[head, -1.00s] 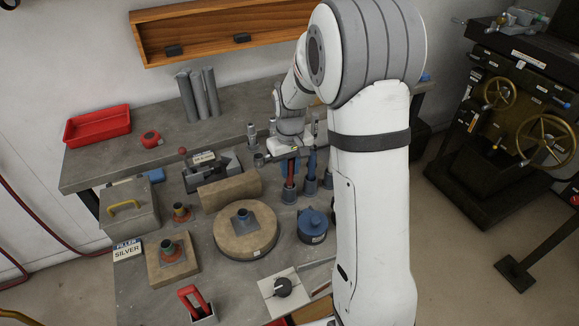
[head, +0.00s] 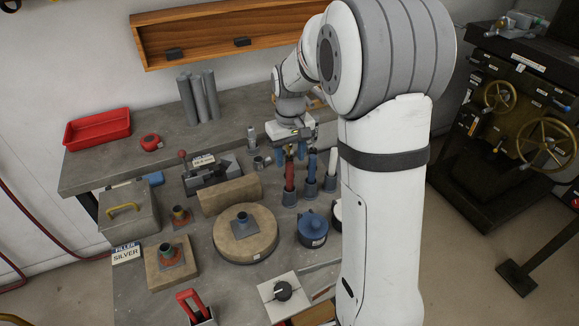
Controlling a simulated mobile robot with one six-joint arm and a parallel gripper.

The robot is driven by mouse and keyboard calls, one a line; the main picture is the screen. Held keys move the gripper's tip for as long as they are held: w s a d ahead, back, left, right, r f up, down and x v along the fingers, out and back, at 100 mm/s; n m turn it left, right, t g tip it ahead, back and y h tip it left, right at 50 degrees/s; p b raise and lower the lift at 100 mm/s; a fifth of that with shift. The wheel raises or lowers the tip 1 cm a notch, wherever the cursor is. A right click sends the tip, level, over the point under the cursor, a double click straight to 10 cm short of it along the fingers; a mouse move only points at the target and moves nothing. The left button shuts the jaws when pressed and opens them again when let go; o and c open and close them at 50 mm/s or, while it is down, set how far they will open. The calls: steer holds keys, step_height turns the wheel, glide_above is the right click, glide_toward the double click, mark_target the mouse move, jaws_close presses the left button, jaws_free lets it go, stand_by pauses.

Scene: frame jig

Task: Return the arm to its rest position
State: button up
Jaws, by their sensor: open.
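My gripper (head: 292,151) hangs from the end of my white arm over the back of the grey workbench (head: 140,300). It is open and points down, with nothing visible between its fingers. It is behind and above a row of holders with a red-handled tool (head: 289,172), a blue-handled tool (head: 311,165) and a white-handled tool (head: 331,168). My large upper arm covers the right side of the bench.
A round wooden-topped disc (head: 245,234), a blue pot (head: 312,229), a grey vice-like clamp (head: 205,172) and a wooden block (head: 230,193) stand mid-bench. A metal box (head: 128,212) and a red tray (head: 97,129) are at left. A dark machine (head: 510,110) stands at right.

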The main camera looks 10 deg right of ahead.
steer(key=shift+r, duration=1.05)
steer(key=shift+s+r, duration=0.15)
steer(key=s+r+m+t, duration=0.1)
steer(key=s+r, duration=0.1)
steer(key=s, duration=0.9)
steer(key=s+r+m+t, duration=0.1)
steer(key=s+r+t, duration=0.1)
steer(key=s, duration=1)
steer(key=shift+s+r, duration=0.2)
steer(key=shift+r, duration=0.2)
steer(key=shift+c, duration=0.5)
